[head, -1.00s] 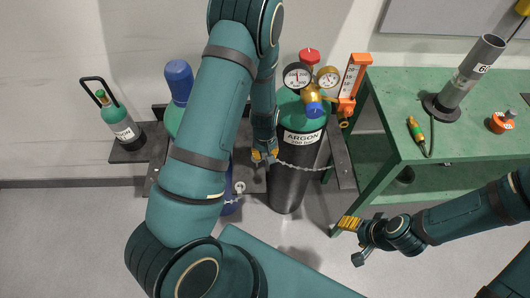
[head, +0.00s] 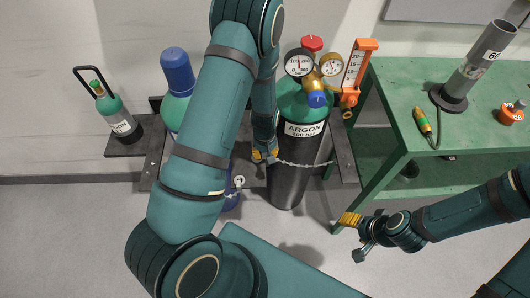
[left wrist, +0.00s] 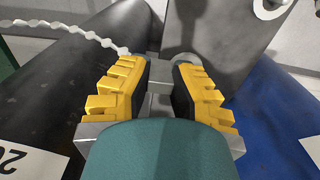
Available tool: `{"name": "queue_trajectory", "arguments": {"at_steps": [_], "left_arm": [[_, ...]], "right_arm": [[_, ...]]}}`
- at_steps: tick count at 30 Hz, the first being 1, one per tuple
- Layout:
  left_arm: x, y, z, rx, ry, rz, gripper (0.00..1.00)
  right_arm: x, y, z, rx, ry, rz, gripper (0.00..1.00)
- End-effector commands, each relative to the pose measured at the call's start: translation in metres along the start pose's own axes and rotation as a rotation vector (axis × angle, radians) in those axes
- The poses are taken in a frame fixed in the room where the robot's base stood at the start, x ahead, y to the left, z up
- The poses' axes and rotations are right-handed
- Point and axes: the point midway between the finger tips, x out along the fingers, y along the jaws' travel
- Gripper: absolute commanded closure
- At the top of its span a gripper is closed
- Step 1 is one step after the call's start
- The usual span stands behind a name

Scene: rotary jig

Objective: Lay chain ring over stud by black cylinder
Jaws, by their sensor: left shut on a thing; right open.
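The black cylinder (head: 288,185) with a green shoulder and an ARGON label stands upright in the rack. A pale chain (head: 305,165) runs across its front from the right side of the rack to my left gripper (head: 264,157). In the left wrist view the chain (left wrist: 75,31) reaches the tips of my left gripper (left wrist: 160,75), which is shut on the chain's end. The chain ring itself is mostly hidden between the fingers. A grey plate (left wrist: 215,35) lies just beyond the fingertips; I cannot make out the stud by the black cylinder. My right gripper (head: 356,236) is open and empty, low at the right.
A blue-capped cylinder (head: 178,72) stands partly behind my left arm, with a pale ring (head: 239,181) and short chain in front. A small cylinder (head: 116,115) is at far left. Gauges (head: 315,72) top the black cylinder. A green table (head: 390,85) stands at right.

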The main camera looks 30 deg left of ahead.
Motion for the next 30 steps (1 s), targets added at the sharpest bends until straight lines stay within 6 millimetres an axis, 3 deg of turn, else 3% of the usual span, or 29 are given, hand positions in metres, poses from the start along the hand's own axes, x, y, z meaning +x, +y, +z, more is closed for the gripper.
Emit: {"name": "queue_trajectory", "arguments": {"at_steps": [17,18,20,30], "left_arm": [[0.0113,0.0000,0.0000,0.000,0.000,0.000,1.00],[0.0112,0.0000,0.0000,0.000,0.000,0.000,0.71],[0.0108,-0.0001,0.0001,0.000,0.000,0.000,0.54],[0.0114,-0.0018,0.0011,-0.002,-0.004,-0.003,0.54]], "right_arm": [[0.0080,0.0031,0.0009,0.000,0.000,0.000,0.41],[0.0079,0.0030,0.0009,0.000,0.000,0.000,0.41],[0.0075,0.0029,0.0009,0.000,0.000,0.000,0.41],[0.0075,0.0029,0.0009,0.000,0.000,0.000,0.41]]}}
